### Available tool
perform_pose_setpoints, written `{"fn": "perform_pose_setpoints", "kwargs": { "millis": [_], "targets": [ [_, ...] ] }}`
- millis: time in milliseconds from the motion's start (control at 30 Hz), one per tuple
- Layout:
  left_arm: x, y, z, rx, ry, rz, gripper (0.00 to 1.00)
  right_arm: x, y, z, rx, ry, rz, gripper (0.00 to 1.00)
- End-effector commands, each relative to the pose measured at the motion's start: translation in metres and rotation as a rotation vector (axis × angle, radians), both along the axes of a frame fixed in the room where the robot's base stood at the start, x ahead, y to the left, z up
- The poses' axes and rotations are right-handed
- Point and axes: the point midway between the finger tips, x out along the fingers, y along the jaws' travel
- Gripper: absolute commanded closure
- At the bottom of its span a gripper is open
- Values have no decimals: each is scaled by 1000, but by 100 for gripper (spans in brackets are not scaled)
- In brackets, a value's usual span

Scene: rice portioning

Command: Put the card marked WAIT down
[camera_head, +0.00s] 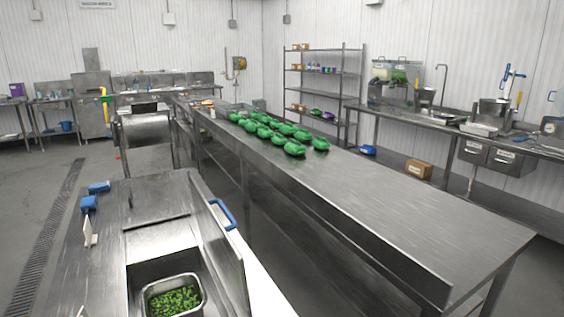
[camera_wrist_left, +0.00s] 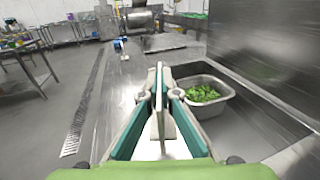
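In the left wrist view my left gripper (camera_wrist_left: 160,88) has its fingers closed together on a thin pale card (camera_wrist_left: 157,126), seen nearly edge-on. No lettering can be read on it. The fingers are above the steel counter (camera_wrist_left: 112,105), left of the sunken well. In the head view a small white tip (camera_head: 82,312) shows at the bottom edge; I cannot tell whether it is the card or a fingertip. Another white card (camera_head: 88,232) stands upright on the counter, with its marking unreadable. My right gripper is in neither view.
Blue items (camera_head: 88,203) lie on the counter's far end. The long table (camera_head: 400,205) holds several green bundles (camera_head: 294,148). Counter left of the well is mostly bare.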

Motion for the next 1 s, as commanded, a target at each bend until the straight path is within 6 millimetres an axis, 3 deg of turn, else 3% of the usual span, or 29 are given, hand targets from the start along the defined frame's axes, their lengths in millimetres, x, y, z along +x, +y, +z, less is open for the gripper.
{"fn": "perform_pose_setpoints", "kwargs": {
  "millis": [33, 200, 400, 600, 800, 1000],
  "targets": [
    [-10, -23, -7, -17, 2, -21, 100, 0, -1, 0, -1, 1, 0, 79],
    [-36, -86, -22, -12, 3, -89, 100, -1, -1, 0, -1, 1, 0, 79],
    [-59, -143, -34, -7, 1, -153, 100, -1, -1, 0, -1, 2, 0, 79],
    [-78, -188, -44, -3, 2, -203, 100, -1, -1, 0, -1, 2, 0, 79],
    [-79, -210, -40, -3, 3, -232, 100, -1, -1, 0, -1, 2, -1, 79],
    [-76, -215, -35, -1, 5, -234, 100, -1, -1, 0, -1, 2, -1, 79]
  ]
}}
